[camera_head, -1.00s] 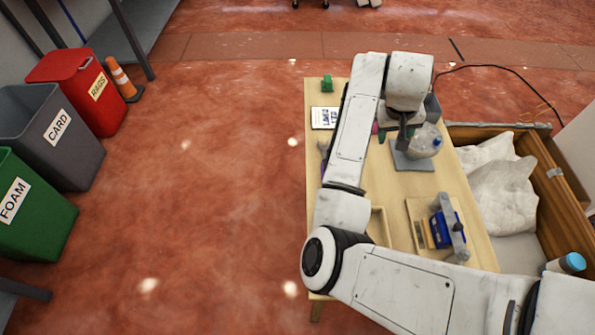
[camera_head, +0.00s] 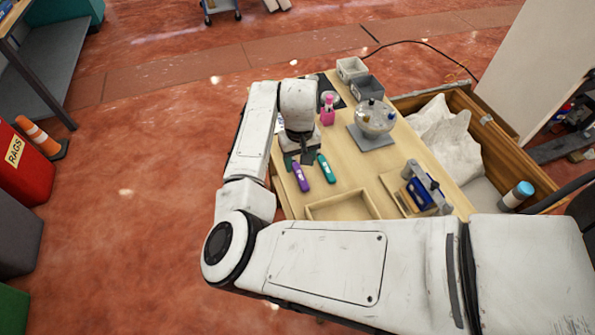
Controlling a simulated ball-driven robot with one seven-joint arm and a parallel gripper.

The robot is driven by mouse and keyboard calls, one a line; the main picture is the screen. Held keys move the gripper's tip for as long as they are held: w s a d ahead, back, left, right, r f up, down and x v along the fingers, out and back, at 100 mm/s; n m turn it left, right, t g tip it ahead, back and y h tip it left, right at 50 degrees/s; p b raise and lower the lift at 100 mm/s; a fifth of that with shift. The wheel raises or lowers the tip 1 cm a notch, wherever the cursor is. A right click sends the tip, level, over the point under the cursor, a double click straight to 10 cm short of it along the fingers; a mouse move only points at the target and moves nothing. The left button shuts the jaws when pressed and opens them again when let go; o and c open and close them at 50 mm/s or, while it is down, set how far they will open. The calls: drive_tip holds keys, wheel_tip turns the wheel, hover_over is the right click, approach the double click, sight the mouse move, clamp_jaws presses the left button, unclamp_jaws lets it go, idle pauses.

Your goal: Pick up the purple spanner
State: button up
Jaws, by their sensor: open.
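My gripper (camera_head: 307,156) is open and points down over the left part of the wooden table. A purple-handled tool (camera_head: 300,177) with a pale mark lies on the table just below and left of the fingertips. I cannot tell from its shape whether it is the spanner. A teal tool (camera_head: 327,168) of similar shape lies to its right. No grey open-jaw spanner head shows now; my arm and gripper cover the table's left edge. I see nothing held between the fingers, and I cannot tell their height above the table.
A clear dome on a grey base (camera_head: 372,142) and a pink bottle (camera_head: 327,108) stand beyond my gripper. A shallow wooden tray (camera_head: 340,205) and a blue device (camera_head: 422,192) lie nearer. Small bins (camera_head: 366,88) stand at the back. A wooden crate (camera_head: 540,180) adjoins the right side.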

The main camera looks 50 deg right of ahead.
sight(300, 174)
wheel_tip(300, 174, down, 5)
drive_tip(key=shift+s, duration=0.15)
drive_tip(key=shift+c, duration=0.2)
clamp_jaws()
idle(0.4)
idle(0.9)
